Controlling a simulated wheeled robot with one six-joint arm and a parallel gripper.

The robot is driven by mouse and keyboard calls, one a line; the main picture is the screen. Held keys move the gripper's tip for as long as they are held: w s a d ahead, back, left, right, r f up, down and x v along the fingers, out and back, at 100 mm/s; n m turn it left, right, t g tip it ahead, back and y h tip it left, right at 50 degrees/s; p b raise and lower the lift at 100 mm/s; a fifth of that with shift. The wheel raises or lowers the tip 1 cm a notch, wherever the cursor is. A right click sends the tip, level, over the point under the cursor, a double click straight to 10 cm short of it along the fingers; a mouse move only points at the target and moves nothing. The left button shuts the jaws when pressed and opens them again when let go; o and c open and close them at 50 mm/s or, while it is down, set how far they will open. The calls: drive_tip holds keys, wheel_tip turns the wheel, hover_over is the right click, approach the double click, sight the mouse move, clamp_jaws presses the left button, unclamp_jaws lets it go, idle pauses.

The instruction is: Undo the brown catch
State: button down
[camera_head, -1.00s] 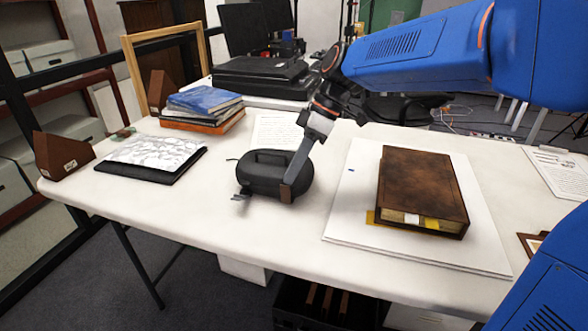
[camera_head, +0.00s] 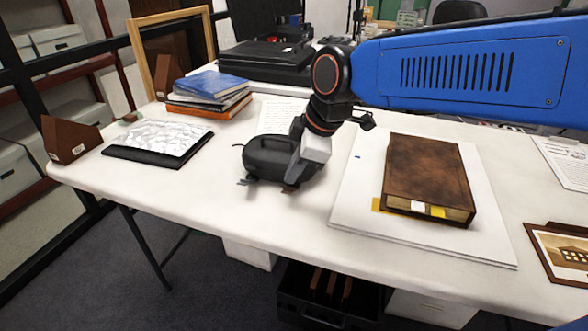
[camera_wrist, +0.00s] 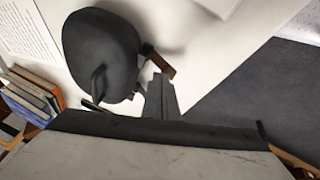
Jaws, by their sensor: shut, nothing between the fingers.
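The dark grey case (camera_head: 272,157) with a top handle lies on the white table, left of the book; it also shows in the wrist view (camera_wrist: 98,50). The brown catch (camera_wrist: 160,62) sticks out from the case's side in the wrist view. In the head view only a small brown end of it (camera_head: 290,188) shows low by the case, partly hidden by my gripper. My gripper (camera_wrist: 161,84) is shut and empty, its tips close to the catch; I cannot tell whether they touch. In the head view my gripper (camera_head: 293,181) is at the case's right front.
A brown book (camera_head: 428,178) lies on a white board (camera_head: 352,213) to the right. A black folder (camera_head: 150,158) and stacked books (camera_head: 208,92) are to the left. A dark grey fitting (camera_head: 247,181) juts from the case's left front. The table's front edge is clear.

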drive_tip(key=shift+w+f, duration=0.1)
drive_tip(key=shift+w, duration=0.05)
drive_tip(key=shift+w+d+f, duration=0.15)
drive_tip(key=shift+w+d, duration=0.1)
drive_tip(key=shift+w, duration=0.3)
